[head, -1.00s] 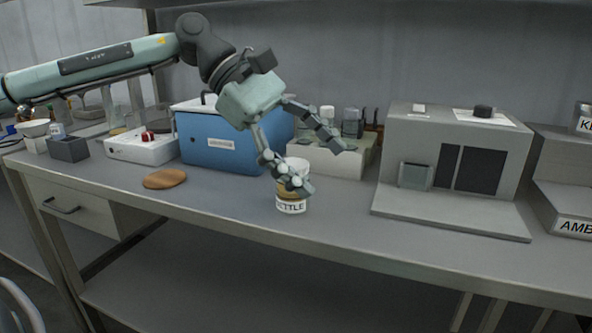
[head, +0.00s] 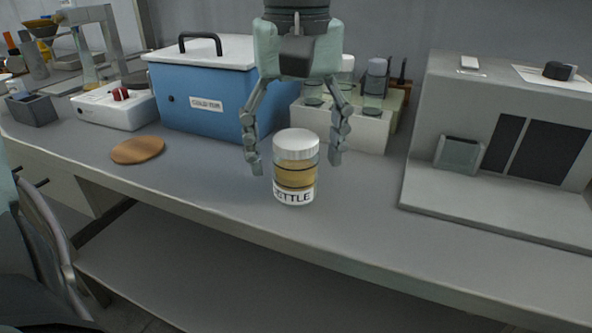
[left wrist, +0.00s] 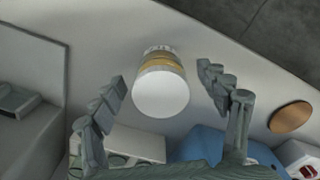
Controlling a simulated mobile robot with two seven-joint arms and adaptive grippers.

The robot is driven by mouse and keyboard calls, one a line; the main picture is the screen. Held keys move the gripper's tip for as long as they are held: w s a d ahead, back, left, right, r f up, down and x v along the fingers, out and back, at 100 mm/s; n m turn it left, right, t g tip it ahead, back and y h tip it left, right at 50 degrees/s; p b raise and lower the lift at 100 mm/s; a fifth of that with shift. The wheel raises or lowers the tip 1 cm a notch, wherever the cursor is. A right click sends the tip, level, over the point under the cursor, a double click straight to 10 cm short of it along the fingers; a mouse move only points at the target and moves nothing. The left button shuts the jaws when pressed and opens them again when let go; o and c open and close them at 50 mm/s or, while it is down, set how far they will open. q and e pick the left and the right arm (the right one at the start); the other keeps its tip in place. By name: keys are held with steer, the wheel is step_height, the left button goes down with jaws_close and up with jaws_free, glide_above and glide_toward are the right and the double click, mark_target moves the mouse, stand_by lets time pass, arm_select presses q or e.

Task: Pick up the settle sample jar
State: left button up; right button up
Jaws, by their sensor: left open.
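The settle sample jar (head: 295,170) stands upright on the bench near its front edge. It has a white lid, amber contents and a white label whose visible letters read "TTLE". My left gripper (head: 296,162) is open just behind the jar, its fingers apart to either side of it and no contact visible. In the left wrist view the jar (left wrist: 161,88) lies in the gap between the open fingers (left wrist: 163,84), slightly beyond the tips. My right gripper is not in view.
A blue cold box (head: 205,100) and a pale rack of vials (head: 345,125) stand behind the jar. A grey instrument (head: 490,130) is at right. A round brown mat (head: 138,149) lies at left. The bench beside the jar is clear.

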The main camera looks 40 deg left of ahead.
mark_target(296, 176)
arm_select(q)
step_height(296, 176, down, 4)
steer(key=shift+r, duration=0.15)
steer(key=c, duration=1.4)
